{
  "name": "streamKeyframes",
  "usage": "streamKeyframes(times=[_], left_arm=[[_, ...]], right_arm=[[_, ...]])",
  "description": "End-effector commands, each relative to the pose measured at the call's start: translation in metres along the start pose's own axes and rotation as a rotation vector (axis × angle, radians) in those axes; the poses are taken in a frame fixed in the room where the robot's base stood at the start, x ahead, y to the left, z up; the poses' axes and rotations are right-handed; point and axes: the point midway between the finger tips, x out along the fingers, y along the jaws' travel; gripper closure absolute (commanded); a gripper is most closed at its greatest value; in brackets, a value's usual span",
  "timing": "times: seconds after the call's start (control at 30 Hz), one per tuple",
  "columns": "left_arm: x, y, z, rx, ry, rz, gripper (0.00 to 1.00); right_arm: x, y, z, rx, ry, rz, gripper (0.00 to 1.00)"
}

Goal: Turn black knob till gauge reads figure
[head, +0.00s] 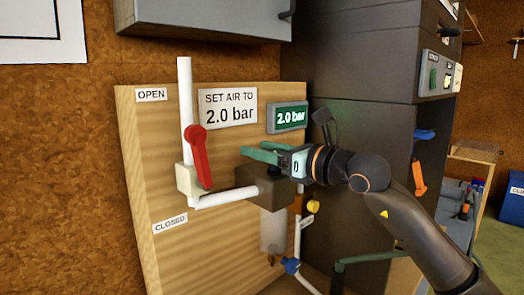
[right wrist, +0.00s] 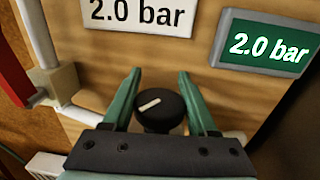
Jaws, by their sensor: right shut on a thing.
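The green gauge display (head: 287,117) reads 2.0 bar, also in the right wrist view (right wrist: 266,46). The sign (head: 228,107) says "SET AIR TO 2.0 bar". My left gripper is not in view.
A red lever (head: 199,155) on the white pipe (head: 186,105) is left of the regulator, between OPEN and CLOSED labels. A clear bowl (head: 272,232) hangs below the block. A grey cabinet (head: 365,70) stands close on the right, behind my right arm.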

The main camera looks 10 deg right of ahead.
Motion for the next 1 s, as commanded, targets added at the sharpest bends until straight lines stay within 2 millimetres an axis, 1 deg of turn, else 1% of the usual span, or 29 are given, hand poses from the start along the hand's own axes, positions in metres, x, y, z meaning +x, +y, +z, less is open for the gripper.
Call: streamKeyframes(times=[0.17,0.2,0.43,0.47,0.67,0.77,0.87,1.0], left_arm=[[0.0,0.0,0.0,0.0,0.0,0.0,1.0],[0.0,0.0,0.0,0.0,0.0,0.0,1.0],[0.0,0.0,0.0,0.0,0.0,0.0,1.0],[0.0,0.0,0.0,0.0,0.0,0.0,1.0],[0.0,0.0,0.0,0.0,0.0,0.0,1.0],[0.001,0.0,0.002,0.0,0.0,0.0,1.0],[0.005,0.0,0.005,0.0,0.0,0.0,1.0],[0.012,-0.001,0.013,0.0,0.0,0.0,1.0]], right_arm=[[0.0,0.0,-0.001,0.001,0.001,0.002,0.97],[0.0,0.0,-0.001,0.001,0.001,0.002,0.39],[0.0,0.0,0.0,0.001,0.001,0.002,0.13],[0.0,0.0,0.0,0.001,0.001,0.002,0.12],[0.0,0.0,0.0,0.001,0.0,0.002,0.12],[-0.003,0.0,-0.001,0.001,0.0,0.002,0.12],[-0.014,0.0,-0.002,0.0,-0.001,0.001,0.12],[-0.042,-0.001,-0.004,-0.002,-0.002,-0.001,0.12]])
